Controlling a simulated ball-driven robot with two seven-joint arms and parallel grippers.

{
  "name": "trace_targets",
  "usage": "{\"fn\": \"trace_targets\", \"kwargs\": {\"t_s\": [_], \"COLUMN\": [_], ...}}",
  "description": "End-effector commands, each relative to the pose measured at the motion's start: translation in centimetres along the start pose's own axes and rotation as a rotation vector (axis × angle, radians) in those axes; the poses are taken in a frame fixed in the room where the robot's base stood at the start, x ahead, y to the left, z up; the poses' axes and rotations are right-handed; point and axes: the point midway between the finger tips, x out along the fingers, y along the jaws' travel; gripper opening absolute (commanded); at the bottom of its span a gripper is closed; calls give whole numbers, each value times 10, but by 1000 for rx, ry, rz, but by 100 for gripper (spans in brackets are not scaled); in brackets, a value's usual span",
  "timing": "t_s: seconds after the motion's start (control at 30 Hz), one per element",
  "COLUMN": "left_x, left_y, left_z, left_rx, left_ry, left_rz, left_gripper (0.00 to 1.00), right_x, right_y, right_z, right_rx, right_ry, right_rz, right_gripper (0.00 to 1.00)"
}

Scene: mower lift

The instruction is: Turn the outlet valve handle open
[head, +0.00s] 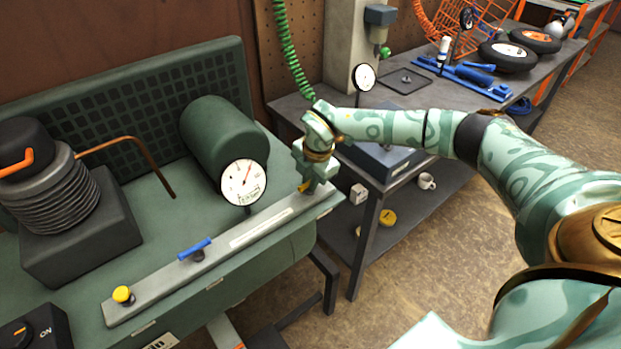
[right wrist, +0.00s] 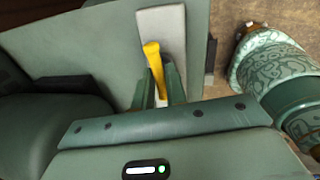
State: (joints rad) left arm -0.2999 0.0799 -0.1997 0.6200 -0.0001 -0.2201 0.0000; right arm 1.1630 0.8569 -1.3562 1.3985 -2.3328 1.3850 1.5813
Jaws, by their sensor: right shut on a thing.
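A yellow valve handle (head: 304,187) sits at the right end of the grey manifold bar (head: 155,288) on the green compressor. My right gripper (head: 314,184) points down over that end of the bar, shut on the yellow handle and hiding most of it in the head view. In the right wrist view the yellow handle (right wrist: 153,58) sticks out past my right fingertips (right wrist: 162,84), over the pale end of the bar. It lies slightly slanted there. My left gripper is out of view.
A blue lever (head: 194,249) and a yellow knob (head: 122,295) sit further left on the bar. A round white gauge (head: 244,182) stands behind it. A green coiled hose (head: 287,45) hangs near my right wrist. A grey workbench (head: 425,95) stands behind my right arm.

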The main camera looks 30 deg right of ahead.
Motion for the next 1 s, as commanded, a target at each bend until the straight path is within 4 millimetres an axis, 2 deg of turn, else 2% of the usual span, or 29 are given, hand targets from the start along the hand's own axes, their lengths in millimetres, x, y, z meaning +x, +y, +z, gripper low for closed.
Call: {"fn": "trace_targets", "kwargs": {"t_s": [0.5,1.0], "left_x": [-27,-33], "left_y": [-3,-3], "left_z": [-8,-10], "left_rx": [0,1], "left_ry": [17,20], "left_rz": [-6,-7], "left_gripper": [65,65], "right_x": [-4,-1], "right_y": [1,1], "right_z": [2,4], "right_rx": [-424,-889], "right_ry": [84,176], "right_rz": [4,4], "right_gripper": [0,0]}}
